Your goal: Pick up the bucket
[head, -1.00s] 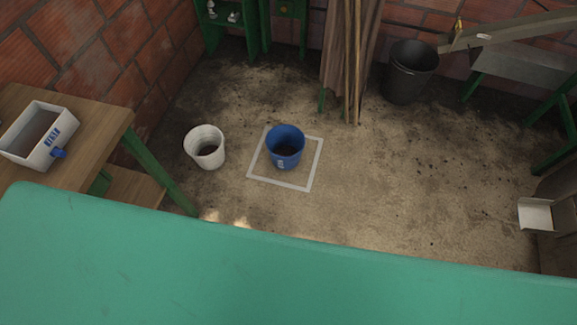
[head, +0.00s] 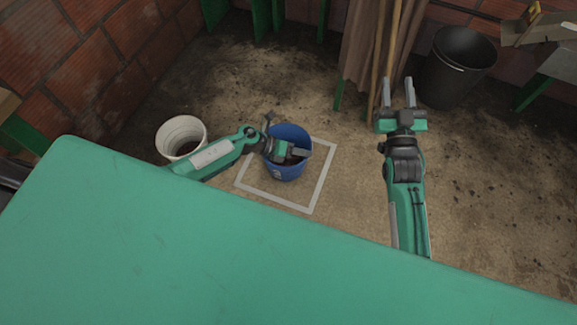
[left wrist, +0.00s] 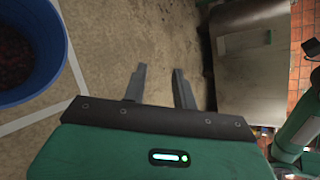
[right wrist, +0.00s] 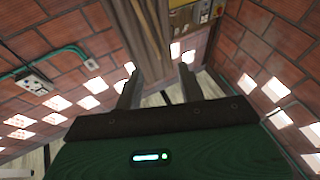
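A blue bucket (head: 285,174) stands upright on the floor inside a white painted square (head: 257,194). My left gripper (head: 303,154) is in front of the bucket's mouth in the head view and hides part of it. In the left wrist view its two fingers (left wrist: 158,80) are apart with only floor between them. The blue bucket (left wrist: 58,45) stands to their left there, with dark contents. My right gripper (head: 397,85) is open and empty, to the right of the bucket and apart from it. Its fingers (right wrist: 157,78) also show apart in the right wrist view.
A white bucket (head: 170,130) stands left of the square, partly behind my left arm. A black bin (head: 458,75) and leaning wooden planks (head: 362,45) are at the back. Brick walls (head: 80,45) bound the left. The floor right of the square is clear.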

